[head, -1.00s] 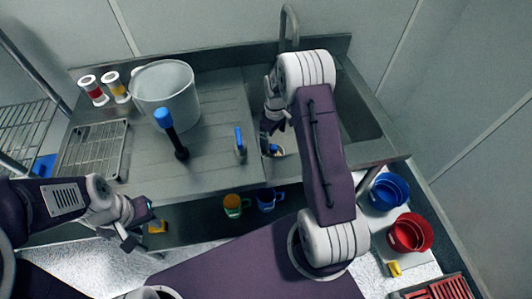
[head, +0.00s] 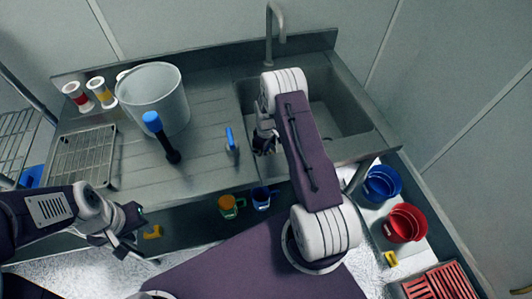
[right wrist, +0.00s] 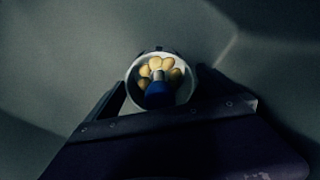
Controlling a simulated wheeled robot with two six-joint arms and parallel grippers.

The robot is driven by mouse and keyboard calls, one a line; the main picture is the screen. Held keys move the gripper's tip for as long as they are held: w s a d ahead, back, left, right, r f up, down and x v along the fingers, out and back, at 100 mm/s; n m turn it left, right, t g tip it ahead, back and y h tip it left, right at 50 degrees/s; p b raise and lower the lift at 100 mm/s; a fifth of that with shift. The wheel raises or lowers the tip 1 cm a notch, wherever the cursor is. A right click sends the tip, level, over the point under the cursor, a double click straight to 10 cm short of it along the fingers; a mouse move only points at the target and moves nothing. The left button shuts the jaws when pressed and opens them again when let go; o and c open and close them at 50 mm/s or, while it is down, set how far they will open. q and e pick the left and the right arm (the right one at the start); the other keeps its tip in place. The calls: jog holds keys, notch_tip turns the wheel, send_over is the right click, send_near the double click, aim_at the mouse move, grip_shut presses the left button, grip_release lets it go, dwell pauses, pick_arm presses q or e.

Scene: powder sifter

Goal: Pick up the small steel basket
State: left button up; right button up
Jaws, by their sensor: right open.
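A small round pale container (right wrist: 131,82), which looks like the small steel basket, holds several yellow pieces and a blue-ended item. In the right wrist view it lies between the two dark fingers of my right gripper, which are apart. Whether they touch it I cannot tell. In the head view my right gripper (head: 264,141) is at the left front of the sink, and the arm and gripper hide the basket. My left gripper (head: 128,238) is in front of the counter at the left, away from the basket. Its fingers are too small to read.
The steel sink (head: 352,118) has a tall tap (head: 269,35). On the counter are a large pale pot (head: 155,100), a black tool with a blue top (head: 162,137), a blue-handled item (head: 231,140) and a wire rack (head: 83,155).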

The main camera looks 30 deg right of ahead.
jog(key=shift+f, duration=0.15)
jog(key=c, duration=1.5)
